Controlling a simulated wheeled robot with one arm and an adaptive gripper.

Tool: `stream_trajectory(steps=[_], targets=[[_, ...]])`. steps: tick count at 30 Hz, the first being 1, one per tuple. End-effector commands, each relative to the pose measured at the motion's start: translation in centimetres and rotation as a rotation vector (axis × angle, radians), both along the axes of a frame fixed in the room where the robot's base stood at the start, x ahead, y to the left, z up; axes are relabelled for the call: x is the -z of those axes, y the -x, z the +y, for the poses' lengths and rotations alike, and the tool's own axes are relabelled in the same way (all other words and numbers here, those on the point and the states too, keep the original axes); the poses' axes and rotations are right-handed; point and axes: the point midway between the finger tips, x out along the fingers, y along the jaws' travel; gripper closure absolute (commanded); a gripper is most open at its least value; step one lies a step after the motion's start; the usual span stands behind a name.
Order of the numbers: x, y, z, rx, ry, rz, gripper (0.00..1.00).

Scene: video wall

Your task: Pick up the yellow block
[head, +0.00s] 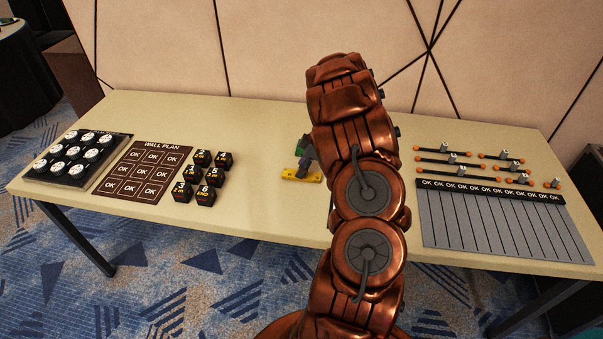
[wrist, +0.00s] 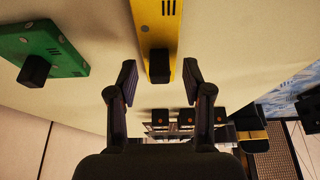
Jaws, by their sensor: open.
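The yellow block (head: 310,177) lies on the table near its middle, partly behind my arm in the head view. In the wrist view the yellow block (wrist: 160,25) is long, with dark slots and a black knob at its near end. My gripper (wrist: 160,82) is open, its two dark fingers apart on either side of the knob end, with a gap to each. A green block (wrist: 50,50) with a black knob lies to the left in the wrist view. In the head view it shows (head: 301,146) just behind the yellow one. My arm hides most of my gripper there.
Several black numbered cubes (head: 204,177) stand left of the yellow block, beside a brown wall plan board (head: 145,172) and a tray of white-topped pieces (head: 75,157). Several orange-ended bars and a grey slotted board (head: 500,222) lie on the right. The table (head: 255,200) is clear around the blocks.

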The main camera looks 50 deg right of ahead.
Motion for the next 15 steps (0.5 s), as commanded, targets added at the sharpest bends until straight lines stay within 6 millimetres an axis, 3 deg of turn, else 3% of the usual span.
stream_trajectory(steps=[10, 15], targets=[[0.74, -0.23, 0.19, 0.001, 0.000, 0.000, 0.50], [0.73, -0.23, 0.20, 0.001, 0.000, 0.000, 0.66]])
